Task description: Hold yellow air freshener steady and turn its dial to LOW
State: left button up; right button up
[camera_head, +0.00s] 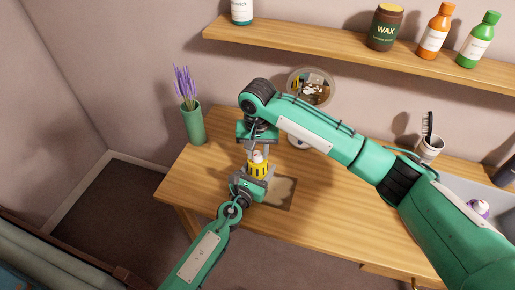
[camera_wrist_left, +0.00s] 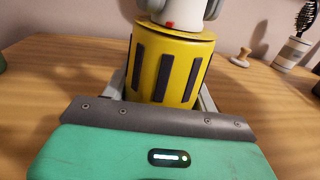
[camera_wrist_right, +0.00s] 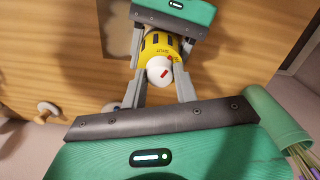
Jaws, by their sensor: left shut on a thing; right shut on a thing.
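The yellow air freshener (camera_head: 259,169) stands upright near the table's left part, with dark slots around its body (camera_wrist_left: 172,68). Its white dial (camera_wrist_right: 159,69) is on top and carries a red line. A small red mark (camera_wrist_left: 169,25) sits at the body's upper rim. My left gripper (camera_head: 257,177) is shut on the yellow body from the front. My right gripper (camera_wrist_right: 160,88) reaches down from above, its fingers shut on either side of the dial. The fingers partly hide the dial in the head view.
A dark-edged mat (camera_head: 284,193) lies beside the air freshener on the wooden table (camera_head: 335,215). A lavender vase (camera_head: 193,124) stands at the left edge, a round mirror (camera_head: 322,88) behind, and a brush cup (camera_head: 429,149) at right. A bottle shelf (camera_head: 320,52) hangs above.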

aim_at(258, 153)
jog(key=m, duration=0.6)
dwell(0.6)
jog(key=o, duration=1)
notch_tip(258, 153, up, 12)
jog(key=shift+r, duration=0.1)
pick_arm(q)
jog(key=o, duration=1.1)
jog(key=shift+o, duration=0.2)
